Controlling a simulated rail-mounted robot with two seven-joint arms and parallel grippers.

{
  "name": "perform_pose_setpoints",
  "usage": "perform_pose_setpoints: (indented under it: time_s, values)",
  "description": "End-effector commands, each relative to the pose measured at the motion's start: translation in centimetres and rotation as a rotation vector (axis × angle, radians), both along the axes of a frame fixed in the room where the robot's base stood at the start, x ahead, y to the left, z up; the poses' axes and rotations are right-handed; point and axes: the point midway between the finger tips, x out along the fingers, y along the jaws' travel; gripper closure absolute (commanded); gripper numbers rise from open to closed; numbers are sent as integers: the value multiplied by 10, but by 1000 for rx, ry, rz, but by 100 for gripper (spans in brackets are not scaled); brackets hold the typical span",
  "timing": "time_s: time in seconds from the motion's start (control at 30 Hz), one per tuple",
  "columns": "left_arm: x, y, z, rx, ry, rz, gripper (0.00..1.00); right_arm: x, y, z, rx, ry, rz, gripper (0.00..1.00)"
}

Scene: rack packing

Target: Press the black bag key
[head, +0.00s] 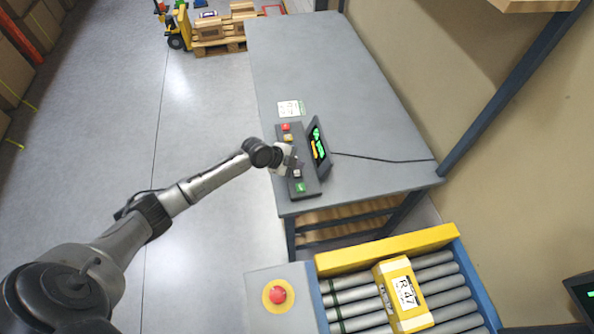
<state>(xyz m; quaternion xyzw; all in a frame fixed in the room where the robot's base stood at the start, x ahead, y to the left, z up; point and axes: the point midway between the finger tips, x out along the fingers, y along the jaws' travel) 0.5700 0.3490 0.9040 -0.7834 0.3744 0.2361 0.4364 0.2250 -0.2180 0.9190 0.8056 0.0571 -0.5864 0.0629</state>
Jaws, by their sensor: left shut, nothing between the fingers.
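A dark key panel (311,184) lies along the near part of the grey table. It carries a red button (286,127), a yellow key (288,138), a pale key (297,173) and a green key (300,188). My left gripper (296,161) is shut and empty over the middle of the panel, between the yellow and pale keys. It covers that stretch, so I cannot make out the black bag key clearly or tell whether the fingertips touch it. My right gripper is not in view.
A white label card (290,108) lies behind. A yellow box marked R 47 (403,293) sits on rollers in front, beside a red stop button (278,295).

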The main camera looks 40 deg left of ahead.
Motion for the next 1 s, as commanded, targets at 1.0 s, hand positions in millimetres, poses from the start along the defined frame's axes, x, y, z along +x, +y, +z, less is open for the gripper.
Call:
perform_pose_setpoints:
  time_s: [1.0]
  values:
    - [0, 0, 28, 0, 0, 0, 100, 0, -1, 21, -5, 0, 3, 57]
